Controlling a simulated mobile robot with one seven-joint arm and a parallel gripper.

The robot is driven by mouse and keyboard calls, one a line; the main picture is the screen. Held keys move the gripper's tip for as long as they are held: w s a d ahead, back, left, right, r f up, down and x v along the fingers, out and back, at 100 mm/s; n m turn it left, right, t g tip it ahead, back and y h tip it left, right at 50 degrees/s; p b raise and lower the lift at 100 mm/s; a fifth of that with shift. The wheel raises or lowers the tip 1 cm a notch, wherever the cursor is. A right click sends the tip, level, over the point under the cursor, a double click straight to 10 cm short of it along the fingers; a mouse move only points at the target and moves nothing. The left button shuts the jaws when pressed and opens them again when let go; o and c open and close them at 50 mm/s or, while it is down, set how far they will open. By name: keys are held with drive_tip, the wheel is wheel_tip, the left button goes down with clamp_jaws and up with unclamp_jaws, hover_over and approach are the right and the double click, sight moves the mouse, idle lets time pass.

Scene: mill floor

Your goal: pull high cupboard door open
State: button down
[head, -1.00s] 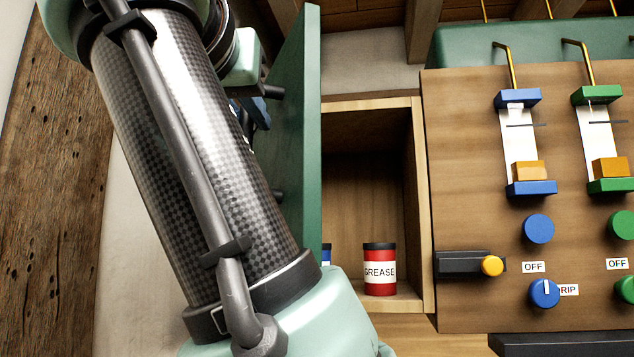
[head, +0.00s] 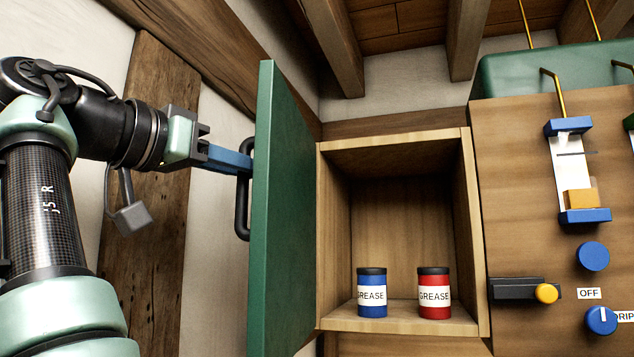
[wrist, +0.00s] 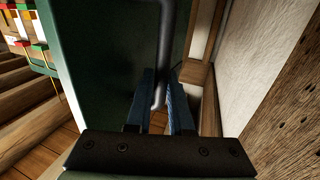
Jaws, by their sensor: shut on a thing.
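The green cupboard door (head: 285,210) stands swung wide open on the left side of the high cupboard (head: 479,240), seen nearly edge-on in the head view. Its black bar handle (head: 241,215) is on the outer face, toward my arm. My gripper (head: 247,163) is at the upper part of this handle, its blue fingers shut on it. In the wrist view the grey handle (wrist: 165,50) runs down between the two blue fingers (wrist: 162,100), with the dark green door face (wrist: 95,60) to the left. The fingertips are partly hidden by the door's edge.
A blue grease can (head: 371,293) and a red grease can (head: 434,294) stand on the cupboard floor. A wooden panel (head: 520,180) with sliders and knobs is to the right. A wooden post (head: 150,200) and pale wall stand behind my arm. Beams cross overhead.

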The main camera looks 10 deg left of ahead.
drive_tip(key=shift+r, duration=0.1)
idle(0.3)
drive_tip(key=c, duration=1.2)
unclamp_jaws()
drive_tip(key=o, duration=0.4)
drive_tip(key=shift+w, duration=0.2)
drive_tip(key=shift+s, duration=0.15)
drive_tip(key=b+v, duration=0.4)
drive_tip(key=v, duration=0.3)
drive_tip(key=shift+s, duration=0.1)
